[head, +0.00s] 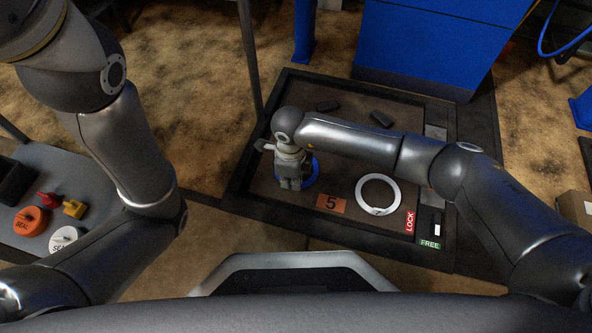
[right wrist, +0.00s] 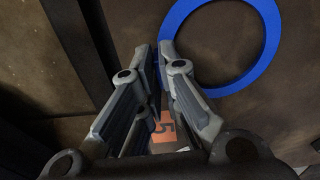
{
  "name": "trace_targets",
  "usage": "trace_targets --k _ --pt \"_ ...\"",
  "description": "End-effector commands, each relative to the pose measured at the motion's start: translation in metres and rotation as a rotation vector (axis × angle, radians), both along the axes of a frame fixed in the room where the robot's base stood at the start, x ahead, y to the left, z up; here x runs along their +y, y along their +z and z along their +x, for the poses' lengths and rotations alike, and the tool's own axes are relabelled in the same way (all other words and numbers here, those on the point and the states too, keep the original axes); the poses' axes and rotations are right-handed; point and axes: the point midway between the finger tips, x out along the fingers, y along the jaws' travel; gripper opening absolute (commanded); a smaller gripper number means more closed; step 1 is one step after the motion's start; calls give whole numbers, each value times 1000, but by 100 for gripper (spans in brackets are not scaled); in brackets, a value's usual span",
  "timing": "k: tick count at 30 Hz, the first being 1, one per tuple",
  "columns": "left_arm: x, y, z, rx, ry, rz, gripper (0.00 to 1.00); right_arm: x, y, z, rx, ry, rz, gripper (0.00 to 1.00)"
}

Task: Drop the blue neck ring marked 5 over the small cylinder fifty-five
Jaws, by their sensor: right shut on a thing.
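The blue neck ring (head: 313,168) shows partly behind my right gripper (head: 289,185) in the head view. In the right wrist view the flat blue ring (right wrist: 269,42) runs up to my right gripper's fingertips (right wrist: 159,62), and the jaws are shut on its rim. An orange plate marked 5 (head: 331,204) lies beside the gripper on the brown platform (head: 262,207); it also shows between the fingers in the wrist view (right wrist: 167,133). I cannot make out a mark on the ring itself. I cannot pick out the small cylinder fifty-five. My left gripper is out of view.
A white ring (head: 364,205) lies on the platform, left of the red LOCK (head: 410,222) and green FREE (head: 430,245) labels. Two dark blocks lie at the back. A grey table (head: 92,172) at left holds orange and white SEAL pieces. A blue cabinet (head: 425,45) stands behind.

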Motion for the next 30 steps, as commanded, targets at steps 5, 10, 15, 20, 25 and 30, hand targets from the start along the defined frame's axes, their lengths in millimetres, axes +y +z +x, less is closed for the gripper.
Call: trace_targets --k 5,10,15,20,25,30 --pt "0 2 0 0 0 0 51 0 2 0 0 0 0 0" --pt "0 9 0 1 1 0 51 0 10 0 -1 0 0 0" --pt "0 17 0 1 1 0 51 0 19 0 -1 1 0 0" --pt "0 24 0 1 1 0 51 0 27 0 -1 1 0 0" --pt "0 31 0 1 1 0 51 0 36 0 -1 1 0 0" --pt "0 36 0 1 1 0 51 0 41 0 0 0 0 0"
